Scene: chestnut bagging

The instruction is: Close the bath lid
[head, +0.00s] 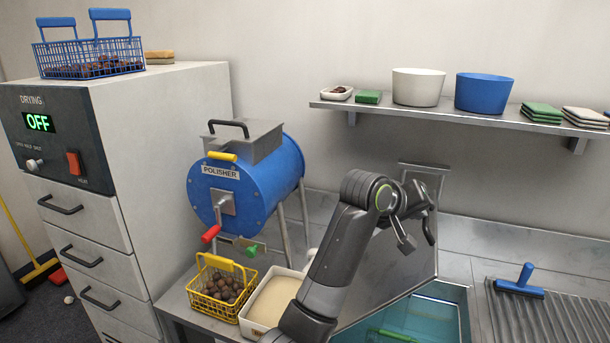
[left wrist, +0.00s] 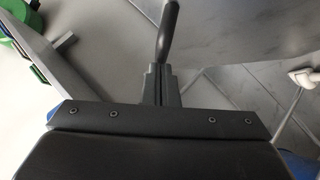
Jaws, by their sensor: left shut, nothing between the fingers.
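The bath (head: 462,308) is a sunken basin of teal water in the metal counter, open at the lower right of the head view. Its lid (head: 395,272) is a grey metal panel standing raised, partly hidden behind my left arm. A dark curved handle (head: 431,228) shows near the lid's upper part. My left gripper (head: 406,240) is shut and empty in front of the lid, close to this handle. In the left wrist view the shut fingers (left wrist: 158,88) point at a dark handle-like bar (left wrist: 168,28); contact is unclear. My right gripper is out of view.
A blue polisher drum (head: 245,185) stands left of my arm. A yellow basket of chestnuts (head: 222,288) and a white tub (head: 275,300) sit below it. A blue-handled scraper (head: 520,285) lies on the ribbed drainboard. A shelf (head: 450,110) with bowls hangs above.

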